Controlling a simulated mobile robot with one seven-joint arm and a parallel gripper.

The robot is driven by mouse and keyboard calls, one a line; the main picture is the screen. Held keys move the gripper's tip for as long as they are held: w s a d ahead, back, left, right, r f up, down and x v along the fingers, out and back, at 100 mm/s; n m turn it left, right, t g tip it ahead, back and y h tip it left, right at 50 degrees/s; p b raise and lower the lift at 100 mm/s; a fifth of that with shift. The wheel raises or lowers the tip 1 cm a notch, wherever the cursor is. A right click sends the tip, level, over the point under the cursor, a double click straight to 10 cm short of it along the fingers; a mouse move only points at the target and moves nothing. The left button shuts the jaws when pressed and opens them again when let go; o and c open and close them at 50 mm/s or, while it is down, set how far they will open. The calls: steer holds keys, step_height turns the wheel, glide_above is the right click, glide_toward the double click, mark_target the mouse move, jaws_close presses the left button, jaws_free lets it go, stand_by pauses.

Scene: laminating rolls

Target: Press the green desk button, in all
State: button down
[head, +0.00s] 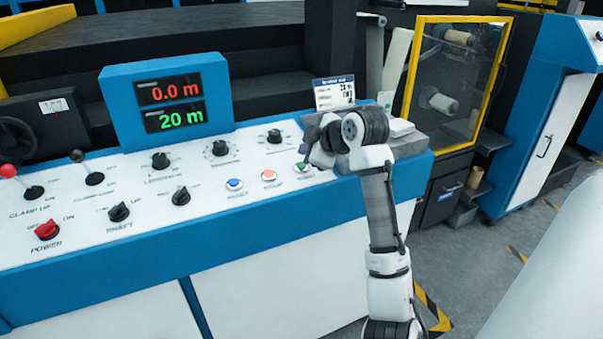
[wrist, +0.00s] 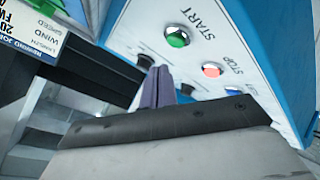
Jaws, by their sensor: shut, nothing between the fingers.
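The green button (head: 302,168) is at the right end of a row of three buttons on the white desk panel. In the wrist view the green button (wrist: 177,37) sits in a silver ring beside the word START, unobstructed. My gripper (head: 304,150) is just above the green button in the head picture, at the panel's right end. In the wrist view my gripper (wrist: 158,70) has its fingers shut together and empty, their tips a little below the green button in the picture. A gap shows between tips and button in that view.
A red button (head: 269,175) and a blue button (head: 234,184) lie left of the green one. Several black knobs and a red power knob (head: 48,230) are further left. A display (head: 168,105) reads 0.0 m and 20 m. A small sign (head: 334,92) stands behind my gripper.

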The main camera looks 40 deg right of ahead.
mark_target(301, 166)
steer(key=shift+w+f, duration=0.15)
steer(key=shift+f, duration=0.7)
steer(key=shift+f+b, duration=0.1)
steer(key=shift+b, duration=0.2)
stand_by(1.1)
steer(key=shift+w+f, duration=0.1)
steer(key=shift+f, duration=0.2)
